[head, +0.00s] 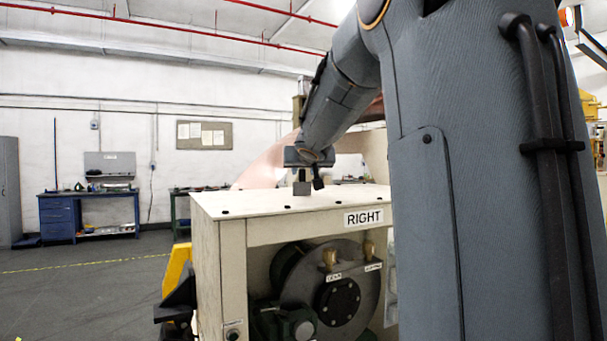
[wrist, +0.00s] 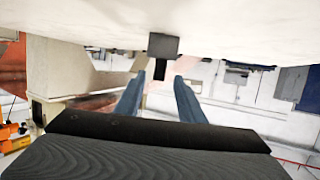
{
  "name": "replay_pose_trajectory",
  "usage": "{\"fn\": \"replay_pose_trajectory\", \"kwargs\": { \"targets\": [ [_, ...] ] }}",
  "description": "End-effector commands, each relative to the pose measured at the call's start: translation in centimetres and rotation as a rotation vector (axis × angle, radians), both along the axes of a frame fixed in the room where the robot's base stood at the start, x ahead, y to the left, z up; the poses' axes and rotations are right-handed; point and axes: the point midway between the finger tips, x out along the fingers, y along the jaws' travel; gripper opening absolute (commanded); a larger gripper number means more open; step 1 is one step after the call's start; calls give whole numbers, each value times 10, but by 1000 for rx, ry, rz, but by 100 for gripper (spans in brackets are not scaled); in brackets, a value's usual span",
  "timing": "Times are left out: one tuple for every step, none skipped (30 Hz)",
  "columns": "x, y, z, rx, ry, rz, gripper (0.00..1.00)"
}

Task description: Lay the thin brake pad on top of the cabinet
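The cabinet (head: 262,204) is a cream box marked RIGHT with a flat pale top and a brake disc in its open front. Its top also fills the upper part of the wrist view (wrist: 90,18), which looks upside down. A small dark grey block (head: 302,188), apparently the brake pad, rests on the cabinet top. It shows in the wrist view (wrist: 163,44) beyond my fingertips. My gripper (head: 310,176) is just above the cabinet top by the block. In the wrist view its two fingers (wrist: 159,80) are apart with a gap between them. I cannot tell if either touches the block.
My arm hides much of the right side. A yellow and black stand (head: 177,280) is left of the cabinet. A blue workbench (head: 88,212) stands by the back wall. The rest of the visible cabinet top is clear, apart from small dark studs.

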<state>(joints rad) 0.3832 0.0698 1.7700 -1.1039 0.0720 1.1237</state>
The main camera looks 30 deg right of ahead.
Motion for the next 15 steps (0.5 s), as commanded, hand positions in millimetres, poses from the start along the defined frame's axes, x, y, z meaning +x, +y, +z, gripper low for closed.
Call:
{"fn": "replay_pose_trajectory", "kwargs": {
  "targets": [
    [-10,5,5,0,-2,0,36],
    [-15,8,7,-1,-3,0,36],
    [-22,11,9,0,-2,1,36],
    [-27,13,11,-1,-3,1,36],
    [-32,15,12,-1,-2,1,36],
    [-38,18,15,-1,-2,1,36],
    [-42,20,16,-1,-2,1,36],
    [-46,22,17,0,-2,1,36],
    [-50,25,18,-1,-2,1,36],
    [-53,26,19,-1,-2,1,36],
    [-56,27,21,-1,-2,1,36],
    [-59,29,21,0,-1,1,36],
    [-61,30,22,-1,-1,1,36],
    [-62,30,22,-1,0,1,36],
    [-64,31,22,-1,0,1,36]
  ]
}}
